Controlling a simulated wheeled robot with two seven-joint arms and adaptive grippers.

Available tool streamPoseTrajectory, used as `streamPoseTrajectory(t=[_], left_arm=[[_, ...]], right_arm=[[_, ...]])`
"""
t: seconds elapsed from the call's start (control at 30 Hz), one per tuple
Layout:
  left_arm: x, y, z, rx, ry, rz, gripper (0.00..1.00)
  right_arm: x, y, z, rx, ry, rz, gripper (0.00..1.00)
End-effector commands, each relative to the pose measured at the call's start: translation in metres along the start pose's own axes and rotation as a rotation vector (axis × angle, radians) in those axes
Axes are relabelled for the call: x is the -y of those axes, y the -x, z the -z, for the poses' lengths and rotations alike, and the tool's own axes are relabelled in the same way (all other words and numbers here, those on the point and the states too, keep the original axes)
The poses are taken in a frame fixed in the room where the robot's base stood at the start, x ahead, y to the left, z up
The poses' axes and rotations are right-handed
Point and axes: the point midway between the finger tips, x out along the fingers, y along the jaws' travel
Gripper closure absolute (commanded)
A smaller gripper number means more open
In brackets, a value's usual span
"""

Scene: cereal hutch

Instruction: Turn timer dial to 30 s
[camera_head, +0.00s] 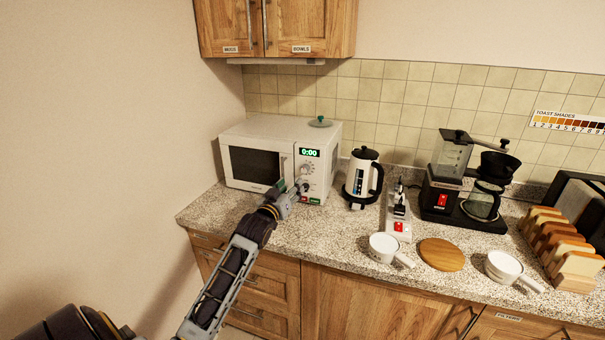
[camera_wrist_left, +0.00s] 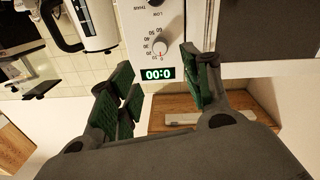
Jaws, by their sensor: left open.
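The white microwave (camera_head: 255,135) stands at the left end of the counter, its green display (camera_head: 309,153) reading 0:00. Its timer dial (camera_head: 306,168) is below the display, partly behind my gripper. My left gripper (camera_head: 293,188) is open in front of the control panel. In the wrist view its green-padded fingers (camera_wrist_left: 156,64) are spread either side of the dial; contact cannot be told.
A white kettle (camera_head: 361,178) stands close right of the microwave. A green-knobbed lid (camera_head: 320,122) lies on the microwave. Wooden cabinets (camera_head: 278,25) hang above.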

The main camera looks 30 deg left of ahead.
Motion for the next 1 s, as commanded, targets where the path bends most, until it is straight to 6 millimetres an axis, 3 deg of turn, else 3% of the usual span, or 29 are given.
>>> streamPoseTrajectory(t=[1.0], left_arm=[[0.001, -0.088, 0.001, 0.000, -0.001, 0.001, 0.52]], right_arm=[[0.011, 0.009, -0.008, 0.011, -0.002, 0.012, 0.60]])
